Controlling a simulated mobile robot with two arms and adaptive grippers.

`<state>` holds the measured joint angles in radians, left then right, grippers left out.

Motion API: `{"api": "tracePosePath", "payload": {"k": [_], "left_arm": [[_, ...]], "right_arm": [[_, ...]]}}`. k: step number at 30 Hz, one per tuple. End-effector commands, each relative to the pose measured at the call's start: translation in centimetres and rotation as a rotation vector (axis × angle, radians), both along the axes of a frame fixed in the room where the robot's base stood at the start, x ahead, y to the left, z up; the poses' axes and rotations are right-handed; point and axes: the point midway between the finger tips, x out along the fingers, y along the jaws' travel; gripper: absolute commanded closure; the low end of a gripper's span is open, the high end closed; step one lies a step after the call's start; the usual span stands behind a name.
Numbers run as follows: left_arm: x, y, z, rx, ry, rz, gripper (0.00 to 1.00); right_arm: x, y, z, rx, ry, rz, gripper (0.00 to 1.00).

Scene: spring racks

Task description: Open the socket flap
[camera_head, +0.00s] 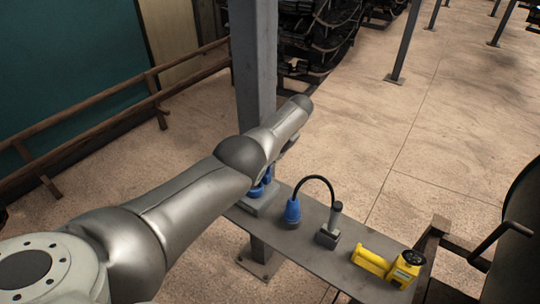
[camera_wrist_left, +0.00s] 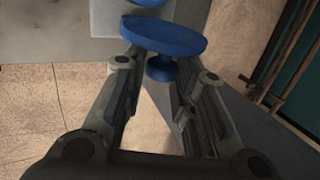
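The blue socket (camera_head: 262,188) sits on a grey box (camera_head: 258,204) at the left end of the grey shelf, partly hidden behind my left arm. In the left wrist view, its round blue flap (camera_wrist_left: 165,36) shows as a wide disc, with a smaller blue knob (camera_wrist_left: 161,69) just below it. My left gripper (camera_wrist_left: 160,78) is open, its two fingers apart on either side of the knob and reaching toward the disc's rim. I cannot tell whether they touch it. In the head view, that gripper is mostly hidden behind my forearm. My right gripper is not in view.
A blue plug (camera_head: 292,211) with a looped black cable stands on the shelf (camera_head: 283,243), beside a grey block (camera_head: 327,237) and a yellow device (camera_head: 390,264). A grey post (camera_head: 254,70) rises behind the socket. A wooden rail (camera_head: 110,96) runs at left.

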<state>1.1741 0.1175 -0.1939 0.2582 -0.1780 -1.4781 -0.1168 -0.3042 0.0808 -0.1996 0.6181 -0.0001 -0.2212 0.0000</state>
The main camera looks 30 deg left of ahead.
Motion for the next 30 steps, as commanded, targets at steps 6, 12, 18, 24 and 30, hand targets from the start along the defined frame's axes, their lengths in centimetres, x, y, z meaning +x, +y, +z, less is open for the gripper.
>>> {"api": "tracePosePath", "payload": {"k": [6,12,18,24,30], "left_arm": [[0.0,0.0,0.0,-0.001,0.001,0.000,0.57],[0.0,0.0,0.1,0.000,0.000,0.001,0.57],[0.2,-0.4,1.0,0.001,-0.003,0.000,0.57],[0.5,-1.6,3.8,-0.001,-0.006,-0.003,0.57],[0.7,-3.3,7.8,0.000,-0.003,0.000,0.57]], "right_arm": [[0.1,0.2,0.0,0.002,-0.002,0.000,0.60],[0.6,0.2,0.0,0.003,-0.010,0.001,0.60],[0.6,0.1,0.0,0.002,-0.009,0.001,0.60],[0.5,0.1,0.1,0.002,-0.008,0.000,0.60],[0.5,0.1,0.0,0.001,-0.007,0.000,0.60]]}}
